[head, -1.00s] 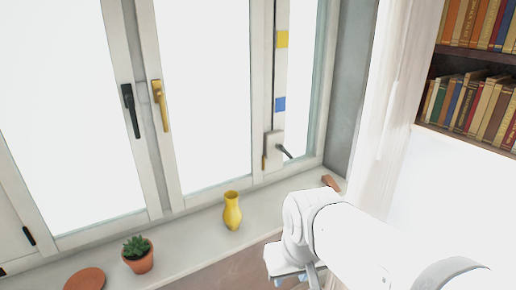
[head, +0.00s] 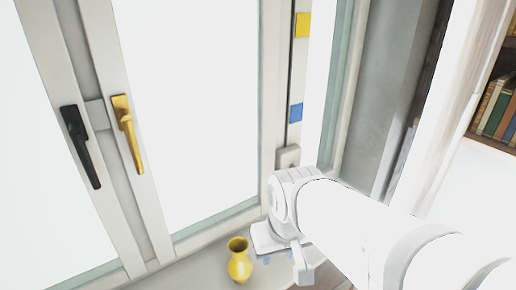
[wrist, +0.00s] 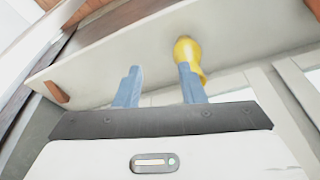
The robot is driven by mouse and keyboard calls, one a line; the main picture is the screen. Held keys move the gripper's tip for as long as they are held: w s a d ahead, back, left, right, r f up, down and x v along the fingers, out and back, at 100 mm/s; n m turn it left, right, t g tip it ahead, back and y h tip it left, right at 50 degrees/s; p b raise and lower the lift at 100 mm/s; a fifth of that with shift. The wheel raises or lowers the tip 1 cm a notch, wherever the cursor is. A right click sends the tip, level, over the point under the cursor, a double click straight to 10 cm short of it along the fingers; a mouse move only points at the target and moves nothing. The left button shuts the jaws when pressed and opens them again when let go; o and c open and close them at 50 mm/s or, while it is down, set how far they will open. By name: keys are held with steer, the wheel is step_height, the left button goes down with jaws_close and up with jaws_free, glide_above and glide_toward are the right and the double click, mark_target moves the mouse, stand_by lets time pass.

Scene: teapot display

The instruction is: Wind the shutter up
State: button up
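The shutter's winder appears to be the pale box (head: 288,156) low on the right window frame. In the head view my arm covers its lower part and the small crank handle seen earlier. No winder is recognisable in the wrist view.
A yellow vase (head: 239,262) stands on the sill close to my gripper; it also shows behind the right finger in the wrist view (wrist: 187,52). Black (head: 80,146) and gold (head: 128,134) window handles are on the left. A bookshelf (head: 497,104) is at the far right.

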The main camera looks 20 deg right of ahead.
steer(key=shift+w+d, duration=0.1)
steer(key=shift+w, duration=0.25)
steer(key=shift+o, duration=0.2)
steer(key=shift+s+r, duration=0.1)
